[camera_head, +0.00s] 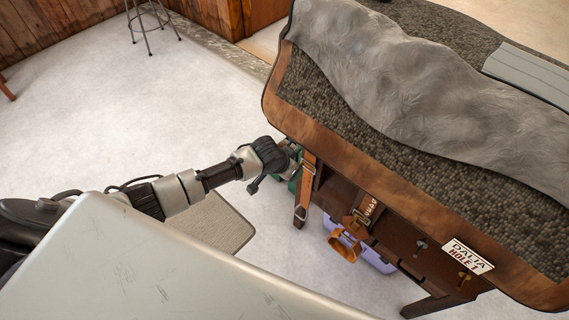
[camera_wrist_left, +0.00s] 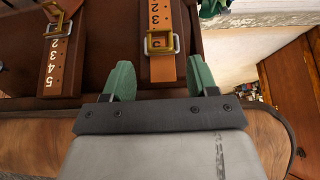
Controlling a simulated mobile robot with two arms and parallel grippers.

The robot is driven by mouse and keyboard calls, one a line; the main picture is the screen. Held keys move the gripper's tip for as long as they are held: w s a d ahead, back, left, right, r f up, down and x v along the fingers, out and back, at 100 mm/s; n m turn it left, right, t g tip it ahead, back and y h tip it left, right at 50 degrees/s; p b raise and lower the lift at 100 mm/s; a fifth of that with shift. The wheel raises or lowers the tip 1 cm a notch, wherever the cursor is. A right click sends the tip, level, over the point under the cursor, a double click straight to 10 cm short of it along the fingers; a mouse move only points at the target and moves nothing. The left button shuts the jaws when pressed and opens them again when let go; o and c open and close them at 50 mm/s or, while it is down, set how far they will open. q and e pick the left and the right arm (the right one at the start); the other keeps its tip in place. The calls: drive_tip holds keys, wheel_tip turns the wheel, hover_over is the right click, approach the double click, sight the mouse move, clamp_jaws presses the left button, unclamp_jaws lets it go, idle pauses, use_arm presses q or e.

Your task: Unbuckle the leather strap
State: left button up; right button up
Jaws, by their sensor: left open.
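A tan leather strap (camera_head: 306,180) hangs down the front of the brown cabinet near its left corner. In the left wrist view the strap (camera_wrist_left: 162,68) shows white numbers and a square metal buckle (camera_wrist_left: 161,43), with the strap passing through the buckle. My left gripper (camera_head: 290,158) is at this strap. In the left wrist view the gripper (camera_wrist_left: 160,77) is open, with one green fingertip on either side of the strap just by the buckle, and not closed on it. A second numbered strap (camera_head: 367,212) with a buckle hangs further right. My right gripper is not in view.
A purple box (camera_head: 384,263) is on the floor below the cabinet. The cabinet top carries a grey hide (camera_head: 400,85), and a sign (camera_head: 467,257) is on its front. The pale floor at left is open, with a stool (camera_head: 150,22) behind.

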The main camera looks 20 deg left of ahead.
use_arm(q)
drive_tip(key=v, duration=0.4)
idle(0.5)
drive_tip(key=s+a+f+n+b, duration=0.1)
drive_tip(key=s+a+f+b, duration=0.1)
drive_tip(key=s+f, duration=0.5)
drive_tip(key=s+a+f+g+y+b, duration=0.1)
drive_tip(key=s+f, duration=0.2)
drive_tip(key=f, duration=0.8)
drive_tip(key=s+a+f+n+b, duration=0.15)
drive_tip(key=s+f, duration=0.25)
drive_tip(key=f, duration=0.5)
drive_tip(key=s+f+g+b, duration=0.1)
drive_tip(key=s+f, duration=0.4)
drive_tip(key=s, duration=0.5)
drive_tip(key=s+f+g+b, duration=0.1)
drive_tip(key=s+f, duration=0.3)
drive_tip(key=s, duration=0.6)
drive_tip(key=s+d+f+g+y+b, duration=0.1)
drive_tip(key=s+f, duration=0.4)
drive_tip(key=s, duration=0.5)
drive_tip(key=shift+f+m, duration=0.3)
drive_tip(key=shift+m, duration=0.15)
